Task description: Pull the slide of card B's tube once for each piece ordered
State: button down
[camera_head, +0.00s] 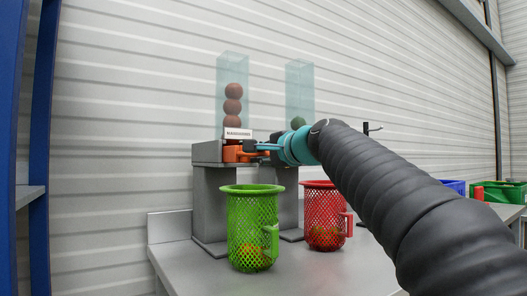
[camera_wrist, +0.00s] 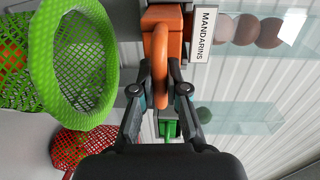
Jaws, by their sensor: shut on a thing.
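My gripper (camera_head: 256,147) is shut on the ring handle of the orange slide (camera_wrist: 165,28), under the left clear tube (camera_head: 233,72). The wrist view shows the fingertips (camera_wrist: 160,80) on both sides of this ring. The tube holds a stack of reddish-brown balls (camera_head: 232,107), and its label (camera_wrist: 204,33) reads MANDARINS. A second clear tube (camera_head: 299,80) to the right holds a green ball (camera_head: 298,123). Its green slide (camera_wrist: 168,129) shows in the wrist view. No card marked B is readable.
A green mesh basket (camera_head: 236,218) stands below the orange slide with orange pieces inside. A red mesh basket (camera_head: 310,218) stands to its right, also with something orange inside. Blue (camera_head: 455,187) and green (camera_head: 503,192) crates are at the far right. The grey table's (camera_head: 192,276) front left is clear.

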jog(key=shift+r+p+x, duration=0.15)
jog(key=shift+p+x, duration=0.45)
jog(key=shift+x, duration=0.55)
jog(key=shift+r+p+x, duration=0.15)
jog(key=shift+p+x, duration=0.45)
jog(key=shift+x, duration=1.45)
jog(key=c, duration=1.1)
grip_release()
jog(key=shift+s+d, duration=0.1)
jog(key=shift+s, duration=0.05)
jog(key=v, duration=0.7)
jog(key=shift+s+d, duration=0.2)
jog(key=shift+s, duration=0.15)
